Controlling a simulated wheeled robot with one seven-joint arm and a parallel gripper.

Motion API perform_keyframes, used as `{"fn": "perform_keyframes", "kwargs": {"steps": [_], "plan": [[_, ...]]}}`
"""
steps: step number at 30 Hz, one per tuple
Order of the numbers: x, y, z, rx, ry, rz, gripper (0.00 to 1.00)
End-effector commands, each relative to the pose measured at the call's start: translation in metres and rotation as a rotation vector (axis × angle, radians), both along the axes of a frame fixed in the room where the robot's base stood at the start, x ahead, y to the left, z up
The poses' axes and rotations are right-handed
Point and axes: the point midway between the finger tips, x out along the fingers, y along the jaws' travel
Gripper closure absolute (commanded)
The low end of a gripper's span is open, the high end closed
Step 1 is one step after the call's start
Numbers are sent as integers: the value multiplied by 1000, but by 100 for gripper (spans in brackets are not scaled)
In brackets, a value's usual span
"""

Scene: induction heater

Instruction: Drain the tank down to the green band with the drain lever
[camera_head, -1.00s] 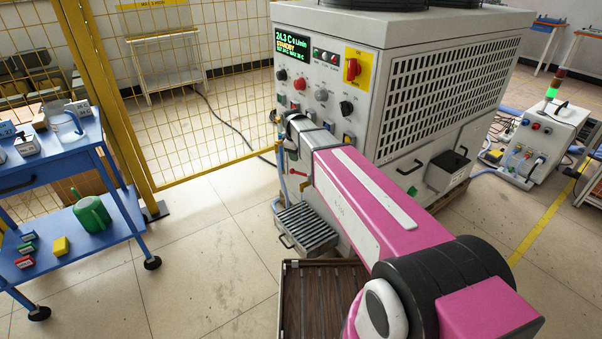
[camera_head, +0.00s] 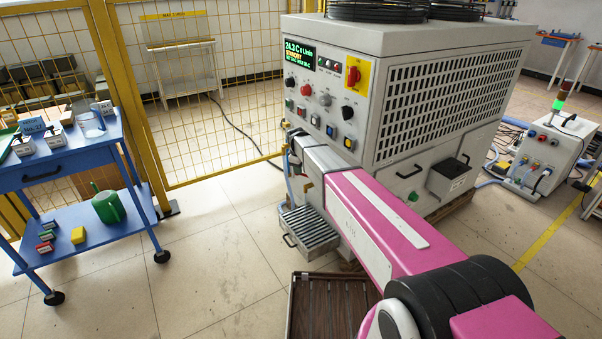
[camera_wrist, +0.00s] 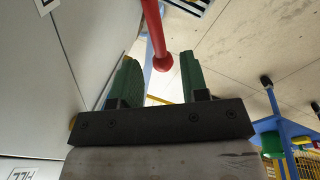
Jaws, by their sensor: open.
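The wrist view shows a red rod with a rounded red end, apparently the drain lever (camera_wrist: 153,30), coming down from the top of the picture. My gripper (camera_wrist: 158,58) is open, with its two green fingers on either side of the rod's red end. I cannot tell whether a finger touches it. In the head view, my arm reaches to the front left edge of the grey heater cabinet (camera_head: 450,105) and hides the gripper and lever. The tank level and green band cannot be made out.
The cabinet display (camera_head: 300,57) reads STANDBY. A slatted grey drain box (camera_head: 308,230) sits on the floor below my arm, with a brown slatted crate (camera_head: 330,305) nearer. A blue cart (camera_head: 75,160) and yellow mesh fence (camera_head: 215,90) stand left. Floor between cart and cabinet is clear.

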Motion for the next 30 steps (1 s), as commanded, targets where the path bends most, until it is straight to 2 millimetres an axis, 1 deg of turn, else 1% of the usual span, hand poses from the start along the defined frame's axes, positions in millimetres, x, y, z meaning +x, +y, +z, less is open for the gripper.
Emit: {"fn": "perform_keyframes", "kwargs": {"steps": [1,3,6,10,18,20,21,22,26,30], "plan": [[2,-1,-8,0,1,0,59],[3,-1,-16,0,1,0,59],[5,-2,-25,-1,0,0,59],[6,-3,-29,0,0,0,59],[5,-3,-30,0,0,0,59],[5,-3,-30,0,0,0,79],[5,-3,-30,0,0,0,92],[5,-3,-30,0,0,0,100],[5,-3,-30,0,0,4,100],[0,-2,-29,0,1,67,100]]}}
